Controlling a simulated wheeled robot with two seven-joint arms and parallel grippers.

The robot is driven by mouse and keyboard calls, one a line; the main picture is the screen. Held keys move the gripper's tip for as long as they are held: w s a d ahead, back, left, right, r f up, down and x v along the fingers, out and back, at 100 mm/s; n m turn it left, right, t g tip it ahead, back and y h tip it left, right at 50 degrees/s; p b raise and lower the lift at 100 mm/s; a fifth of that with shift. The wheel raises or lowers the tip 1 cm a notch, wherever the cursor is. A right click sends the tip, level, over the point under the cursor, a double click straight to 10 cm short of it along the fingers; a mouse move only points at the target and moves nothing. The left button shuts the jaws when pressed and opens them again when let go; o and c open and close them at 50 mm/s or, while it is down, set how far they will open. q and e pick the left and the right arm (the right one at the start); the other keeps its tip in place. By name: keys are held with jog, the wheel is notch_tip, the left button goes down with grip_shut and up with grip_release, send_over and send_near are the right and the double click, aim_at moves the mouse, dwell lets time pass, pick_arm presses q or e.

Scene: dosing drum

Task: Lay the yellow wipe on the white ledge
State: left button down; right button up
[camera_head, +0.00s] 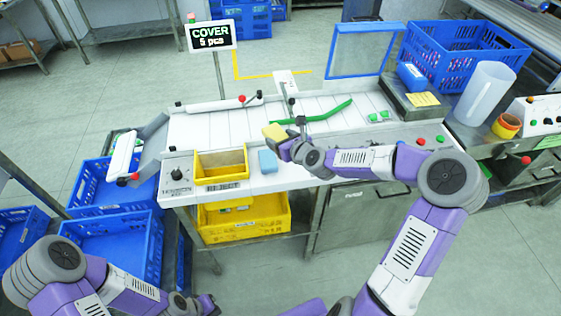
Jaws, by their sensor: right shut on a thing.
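The yellow wipe (274,131) is at the tip of my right gripper (286,147), which is shut on it. The gripper comes in from the right and holds the wipe at the machine's front middle, over the area behind the ledge. I cannot tell its exact height. The white ledge (295,177) runs along the machine's front edge. A blue block (268,161) and a yellow bin (221,163) stand on it. My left gripper (207,303) is low at the bottom edge, away from the ledge; its fingers are too small to read.
A green curved bar (325,110) lies across the white slatted surface (215,124). A control knob (177,174) sits at the ledge's left end. A raised blue-framed panel (361,52) stands behind. A clear cylinder (484,93) and blue crate (462,55) are at right.

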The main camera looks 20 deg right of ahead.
jog(key=d+f, duration=0.2)
jog(key=d+f+b, duration=0.1)
jog(key=d+f, duration=0.2)
jog(key=s+d+f+b, duration=0.1)
jog(key=d+f, duration=0.1)
jog(key=f, duration=0.1)
jog(key=shift+d, duration=0.25)
jog(key=shift+y, duration=0.3)
jog(key=shift+f+b, duration=0.9)
jog(key=shift+f, duration=1.15)
jog(key=shift+f, duration=0.1)
jog(key=o, duration=1)
jog(key=shift+f, duration=0.1)
